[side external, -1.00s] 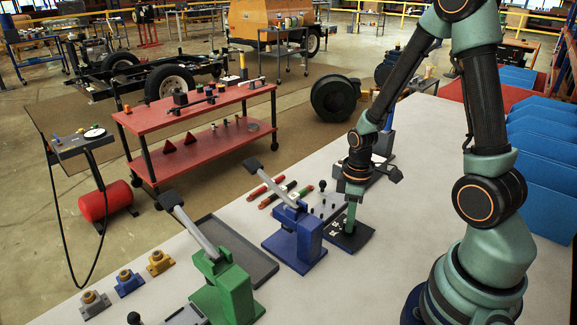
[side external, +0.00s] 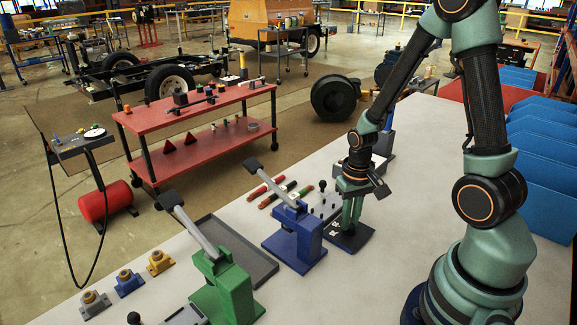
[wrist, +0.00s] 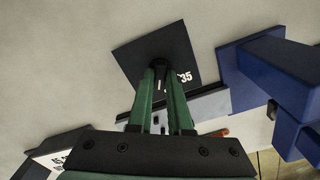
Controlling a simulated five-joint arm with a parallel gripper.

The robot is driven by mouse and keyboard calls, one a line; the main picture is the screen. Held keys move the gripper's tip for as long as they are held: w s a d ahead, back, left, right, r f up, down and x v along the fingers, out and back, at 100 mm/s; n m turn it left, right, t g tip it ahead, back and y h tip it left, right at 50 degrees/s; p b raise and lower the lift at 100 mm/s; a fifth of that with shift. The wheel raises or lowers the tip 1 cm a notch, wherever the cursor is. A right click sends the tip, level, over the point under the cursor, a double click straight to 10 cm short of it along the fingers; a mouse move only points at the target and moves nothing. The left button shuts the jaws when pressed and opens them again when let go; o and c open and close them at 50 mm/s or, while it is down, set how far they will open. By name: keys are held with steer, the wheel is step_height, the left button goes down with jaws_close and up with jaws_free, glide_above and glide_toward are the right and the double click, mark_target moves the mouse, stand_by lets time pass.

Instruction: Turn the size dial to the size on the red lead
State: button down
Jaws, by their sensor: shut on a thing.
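The size dial is a dark square plate (side external: 358,240) with white size markings on the near bench. In the wrist view the plate (wrist: 130,55) shows a white "35", with other markings partly hidden by a finger. My gripper (side external: 347,226) points down at the plate's middle, its green fingers shut on the dial's dark knob (wrist: 158,64). The fingers hide much of the knob and I cannot read its pointer. The red lead (side external: 266,188) lies on the bench left of the dial, beside a dark lead and another reddish one. Its size marking is too small to read.
A blue lever press (side external: 300,240) stands close left of the dial; it also shows in the wrist view (wrist: 270,70). A green lever press (side external: 225,285) and a grey tray (side external: 245,262) are further left. Bare bench lies in front of the dial.

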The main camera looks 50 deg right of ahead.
steer(key=shift+m, duration=2.2)
steer(key=c, duration=0.8)
jaws_free()
steer(key=shift+c, duration=0.2)
steer(key=shift+r, duration=0.15)
step_height(320, 180, up, 12)
steer(key=a+r+n+t, duration=0.5)
steer(key=a+r+n, duration=0.4)
steer(key=r+n, duration=0.1)
steer(key=shift+w+a+r+t, duration=0.2)
steer(key=shift+a+t, duration=0.05)
steer(key=shift+t, duration=0.05)
